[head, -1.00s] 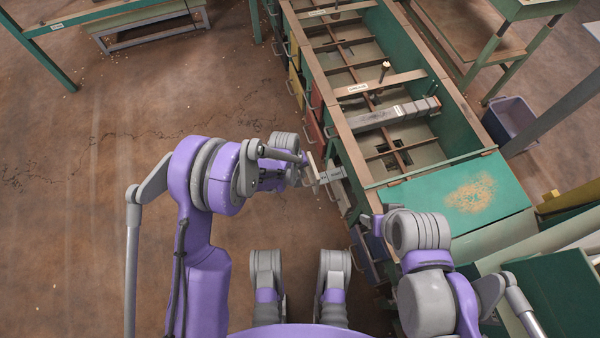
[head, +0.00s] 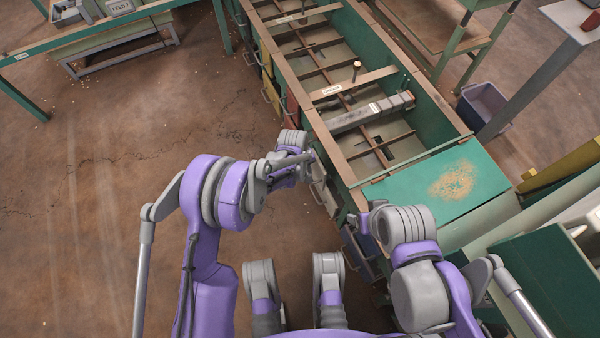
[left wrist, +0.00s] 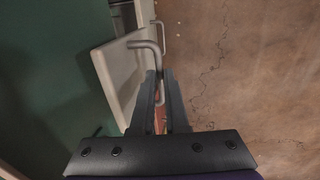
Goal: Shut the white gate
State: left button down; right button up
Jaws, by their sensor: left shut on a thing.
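The white gate (left wrist: 120,75) is on the side of the green hopper bench, seen in the left wrist view. My left gripper (left wrist: 160,85) is shut on this handle. In the head view my left gripper (head: 310,160) is against the bench's left side, and the gate is mostly hidden by it.
The long hopper bench (head: 432,190) runs away from me with open compartments and a grey bar across. Other coloured gates with handles line its left side. A bin (head: 487,105) stands to the right. The brown floor (head: 110,170) at left is clear.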

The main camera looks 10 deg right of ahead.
pick_arm(q)
jog(key=c, duration=0.9)
grip_release()
jog(key=r+p, duration=0.1)
jog(key=r, duration=0.2)
jog(key=a+r+p, duration=0.1)
jog(key=r, duration=0.3)
jog(key=a+r+p, duration=0.1)
jog(key=r, duration=0.2)
jog(key=shift+s+r, duration=0.3)
